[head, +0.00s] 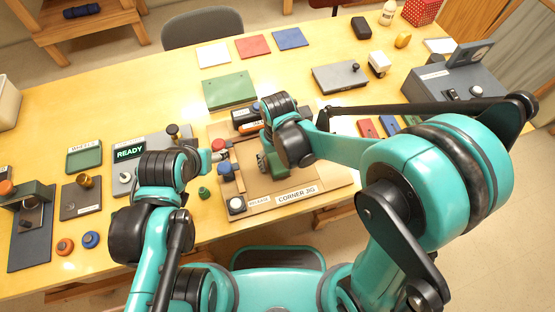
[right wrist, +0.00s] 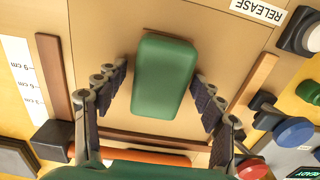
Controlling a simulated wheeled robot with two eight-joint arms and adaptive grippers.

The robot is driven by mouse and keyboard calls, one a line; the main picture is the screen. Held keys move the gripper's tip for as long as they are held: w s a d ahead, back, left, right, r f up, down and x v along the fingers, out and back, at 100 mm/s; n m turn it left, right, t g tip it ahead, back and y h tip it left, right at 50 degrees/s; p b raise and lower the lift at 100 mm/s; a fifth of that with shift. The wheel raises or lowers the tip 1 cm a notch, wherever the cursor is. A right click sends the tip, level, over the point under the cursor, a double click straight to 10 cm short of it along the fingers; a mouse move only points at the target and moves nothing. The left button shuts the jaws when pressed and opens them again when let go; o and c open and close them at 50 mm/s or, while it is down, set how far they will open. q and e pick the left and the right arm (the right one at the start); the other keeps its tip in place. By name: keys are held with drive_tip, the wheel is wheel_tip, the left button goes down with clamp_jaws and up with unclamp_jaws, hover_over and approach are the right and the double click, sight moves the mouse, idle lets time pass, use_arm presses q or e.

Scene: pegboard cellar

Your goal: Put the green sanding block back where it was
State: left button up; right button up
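The green sanding block (right wrist: 165,75) lies on the tan board of the corner jig (head: 325,181), between strips of wood. In the head view the block (head: 279,171) is partly hidden under my right gripper (head: 270,156). In the right wrist view my right gripper (right wrist: 161,78) is open, with one finger on each side of the block. The left finger stands clear of it; the right finger is very close, and I cannot tell if it touches. My left gripper (head: 212,158) is near the jig's left side, its fingers too small and covered to read.
A blue knob (head: 225,170) and a red knob (head: 218,145) stand at the jig's left. A small green knob (head: 204,193) stands nearby. A green mat (head: 229,91) lies behind the jig. A grey READY box (head: 126,176) is at left. Bare table lies at the back left.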

sight(278, 160)
wheel_tip(278, 160, up, 12)
drive_tip(key=p, duration=0.5)
drive_tip(key=s+d+r+m+t, duration=0.1)
drive_tip(key=s+d+r+t, duration=0.1)
drive_tip(key=d, duration=0.7)
drive_tip(key=s+d+r+m+t, duration=0.2)
drive_tip(key=s+d+r+t, duration=0.1)
drive_tip(key=d, duration=0.5)
drive_tip(key=shift+d+r+m+t, duration=0.3)
drive_tip(key=shift+d+r+t, duration=0.15)
drive_tip(key=shift+t, duration=0.65)
drive_tip(key=shift+s+f+b, duration=0.1)
drive_tip(key=shift+f+b, duration=1.15)
drive_tip(key=shift+b, duration=0.15)
